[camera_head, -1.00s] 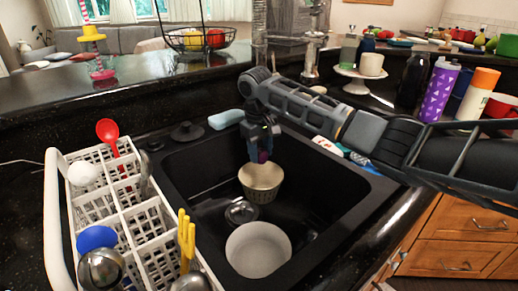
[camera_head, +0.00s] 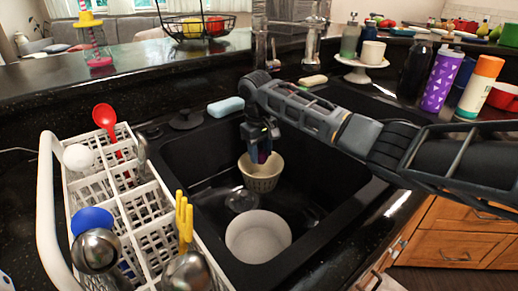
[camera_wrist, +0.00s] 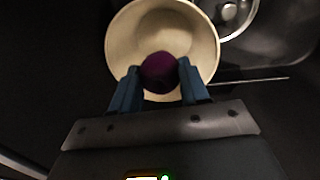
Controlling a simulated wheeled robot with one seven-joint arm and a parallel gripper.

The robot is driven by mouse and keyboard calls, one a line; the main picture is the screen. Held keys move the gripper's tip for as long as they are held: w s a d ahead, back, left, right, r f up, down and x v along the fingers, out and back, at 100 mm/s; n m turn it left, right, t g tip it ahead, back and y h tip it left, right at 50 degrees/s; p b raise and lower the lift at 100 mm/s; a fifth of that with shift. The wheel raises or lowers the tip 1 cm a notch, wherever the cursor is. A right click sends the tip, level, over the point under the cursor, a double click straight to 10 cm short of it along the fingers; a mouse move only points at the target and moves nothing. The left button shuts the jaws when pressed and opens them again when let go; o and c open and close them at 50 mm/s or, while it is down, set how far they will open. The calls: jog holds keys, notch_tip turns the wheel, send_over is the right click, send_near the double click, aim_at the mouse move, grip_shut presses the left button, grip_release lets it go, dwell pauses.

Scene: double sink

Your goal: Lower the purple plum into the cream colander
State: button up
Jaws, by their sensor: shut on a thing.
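The purple plum (camera_wrist: 160,72) is between the two blue fingers of my gripper (camera_wrist: 159,82) in the wrist view. My gripper is shut on it. The cream colander (camera_wrist: 122,38) lies beneath the plum in the wrist view, and the plum overlaps the lower part of its opening. In the head view the colander (camera_head: 262,183) is in the black sink, and my gripper (camera_head: 262,155) points down at its rim. The plum is mostly hidden there by the fingers. I cannot tell how far below the rim it is.
A white bowl (camera_head: 240,240) sits in the sink in front of the colander. A metal drain (camera_wrist: 232,14) shows beside the colander. A white dish rack (camera_head: 48,215) with utensils stands left of the sink. A blue sponge (camera_head: 226,107) lies on the back edge.

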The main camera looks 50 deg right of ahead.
aim_at(260, 152)
jog(key=shift+f+b, duration=0.45)
jog(key=shift+f, duration=1)
jog(key=o, duration=1.1)
jog(key=r+p, duration=0.4)
jog(key=r, duration=0.1)
jog(key=r+p, duration=0.3)
jog(key=shift+a, duration=0.4)
jog(key=shift+r, duration=0.1)
